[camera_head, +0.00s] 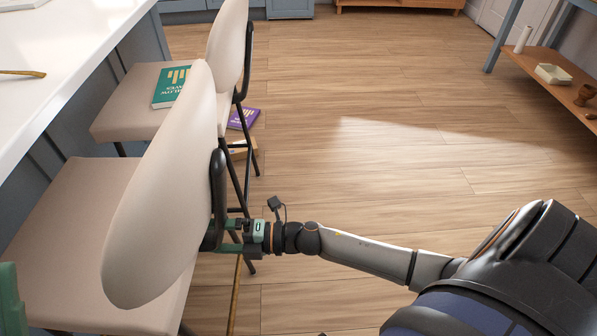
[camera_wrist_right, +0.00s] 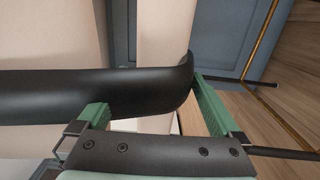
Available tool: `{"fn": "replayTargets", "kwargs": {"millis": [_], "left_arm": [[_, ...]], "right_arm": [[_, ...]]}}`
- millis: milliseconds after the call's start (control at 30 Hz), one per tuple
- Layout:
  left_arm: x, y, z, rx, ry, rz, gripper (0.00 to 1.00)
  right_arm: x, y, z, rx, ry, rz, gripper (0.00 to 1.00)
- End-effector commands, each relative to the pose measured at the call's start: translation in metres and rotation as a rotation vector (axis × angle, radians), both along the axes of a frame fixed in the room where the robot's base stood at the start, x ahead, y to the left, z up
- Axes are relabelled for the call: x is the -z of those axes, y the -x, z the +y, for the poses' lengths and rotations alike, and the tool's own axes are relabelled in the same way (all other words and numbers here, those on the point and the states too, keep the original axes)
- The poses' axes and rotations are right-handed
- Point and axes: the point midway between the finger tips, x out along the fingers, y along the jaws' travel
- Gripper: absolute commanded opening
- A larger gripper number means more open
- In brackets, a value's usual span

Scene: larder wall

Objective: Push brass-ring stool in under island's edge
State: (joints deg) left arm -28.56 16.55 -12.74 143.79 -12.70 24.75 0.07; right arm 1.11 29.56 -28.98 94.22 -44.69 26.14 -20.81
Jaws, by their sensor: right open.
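The near stool, with a cream seat (camera_head: 65,225) and oval backrest (camera_head: 160,205), stands at the island (camera_head: 60,60). Its seat's left part reaches the island's side. A brass bar (camera_head: 235,290) shows low by its legs; brass also shows in the right wrist view (camera_wrist_right: 262,45). My right gripper (camera_head: 217,238) is open at the black bracket behind the backrest. In the wrist view the bracket (camera_wrist_right: 90,92) lies across the open fingers (camera_wrist_right: 152,112); I cannot tell whether they touch. A green part of my left gripper (camera_head: 10,300) shows at the left edge; its jaws are hidden.
A second cream stool (camera_head: 125,105) stands beyond, with a green book (camera_head: 171,86) on its seat. A purple book (camera_head: 243,118) and a wooden box (camera_head: 238,150) lie on the floor nearby. A wooden shelf (camera_head: 545,85) stands far right. The middle floor is clear.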

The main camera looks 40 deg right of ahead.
Motion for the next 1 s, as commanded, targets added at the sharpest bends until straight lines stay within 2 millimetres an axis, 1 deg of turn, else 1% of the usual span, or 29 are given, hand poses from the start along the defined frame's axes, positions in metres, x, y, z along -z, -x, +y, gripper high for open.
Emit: {"fn": "replayTargets", "kwargs": {"millis": [100,533,667,1000], "left_arm": [[-0.001,0.0,0.0,0.0,0.0,0.0,0.5],[-0.003,0.0,0.0,0.0,0.0,0.0,0.5],[-0.003,0.0,0.0,0.0,0.0,0.0,0.5],[-0.002,0.0,0.001,-0.007,0.0,0.0,0.5]], "right_arm": [[0.001,0.012,-0.016,0.001,0.0,0.003,1.0],[0.0,0.05,-0.064,0.001,0.0,0.001,1.0],[0.0,0.054,-0.069,0.0,-0.001,0.0,1.0],[0.0,0.054,-0.069,0.0,-0.001,-0.001,1.0]]}}
